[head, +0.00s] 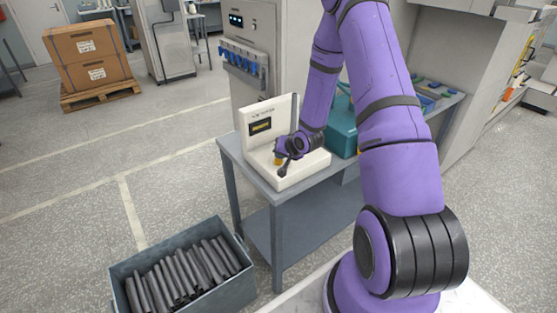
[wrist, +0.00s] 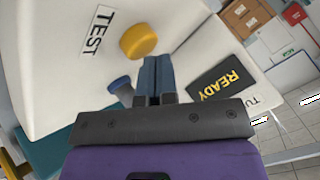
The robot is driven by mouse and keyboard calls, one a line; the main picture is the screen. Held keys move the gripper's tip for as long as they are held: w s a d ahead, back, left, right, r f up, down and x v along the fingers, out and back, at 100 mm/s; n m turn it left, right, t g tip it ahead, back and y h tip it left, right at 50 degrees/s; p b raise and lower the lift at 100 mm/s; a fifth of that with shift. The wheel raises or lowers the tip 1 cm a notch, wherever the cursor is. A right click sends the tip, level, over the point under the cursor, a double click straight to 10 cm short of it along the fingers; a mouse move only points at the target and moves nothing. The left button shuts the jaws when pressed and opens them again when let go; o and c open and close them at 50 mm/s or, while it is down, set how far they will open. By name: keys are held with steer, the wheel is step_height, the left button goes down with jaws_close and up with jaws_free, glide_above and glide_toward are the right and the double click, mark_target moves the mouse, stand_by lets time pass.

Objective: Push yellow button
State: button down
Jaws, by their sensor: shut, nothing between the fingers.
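The yellow button (wrist: 139,42) is a round raised knob on the cream tester box, beside a TEST label (wrist: 95,31) in the wrist view. In the head view a bit of the yellow button (head: 278,157) shows just left of my gripper (head: 283,168), which partly covers it. My gripper (wrist: 154,80) is shut and empty, its fingers to the right of and below the button in the wrist view. I cannot tell whether they touch it. The tester box (head: 308,171) stands on a grey table (head: 262,178), with an upright back panel whose display (wrist: 222,84) reads READY.
A blue knob (wrist: 120,86) sits close to my fingers in the wrist view. A teal case (head: 343,128) stands right of the tester box. A grey bin (head: 119,273) of dark tubes is on the floor at front left. Open floor lies left of the table.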

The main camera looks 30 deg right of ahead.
steer(key=shift+f, duration=0.25)
steer(key=shift+r, duration=0.2)
stand_by(0.4)
steer(key=shift+r, duration=0.75)
steer(key=shift+r, duration=2.55)
